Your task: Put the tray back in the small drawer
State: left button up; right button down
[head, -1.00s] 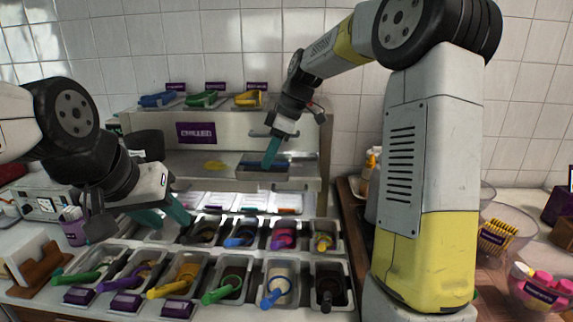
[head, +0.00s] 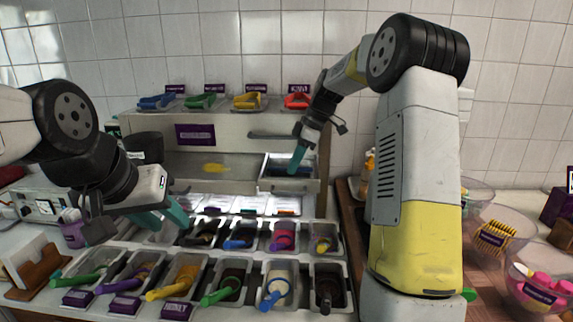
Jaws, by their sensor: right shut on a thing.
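My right gripper (head: 296,161) reaches down at the right end of the chilled cabinet (head: 233,130). It is shut on a small grey metal tray (head: 267,168), whose inside looks dark. The tray is at the right part of the opening below the cabinet's front; whether it rests there or hangs just above cannot be told. A grey bar-like handle (head: 268,136) shows on the cabinet front above the tray. I cannot make out the small drawer's edges clearly. My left gripper (head: 162,217) has its teal fingers apart, empty, over the left rear of the topping pans.
Several topping pans with scoops (head: 230,280) fill the front counter. A yellow piece (head: 215,168) lies in the opening left of the tray. Glass bowls (head: 497,225) stand at the right.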

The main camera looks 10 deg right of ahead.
jog(key=shift+f, duration=0.1)
jog(key=c, duration=1.5)
grip_release()
jog(key=shift+o, duration=0.2)
jog(key=w+v, duration=0.1)
jog(key=v, duration=1)
jog(key=s+a+r+m+t, duration=0.1)
jog(key=s+r+m, duration=0.25)
jog(key=s, duration=0.35)
jog(key=s+f+m+t, duration=0.1)
jog(key=s+m, duration=0.3)
jog(key=s, duration=0.4)
jog(key=s+a+f+m+t+h, duration=0.1)
jog(key=s+f+m, duration=0.2)
jog(key=s, duration=0.5)
jog(key=s+a+f+m+t+h, duration=0.1)
jog(key=s+f+m+t, duration=0.1)
jog(key=s, duration=0.7)
jog(key=shift+f+m, duration=0.85)
jog(key=shift+m, duration=0.5)
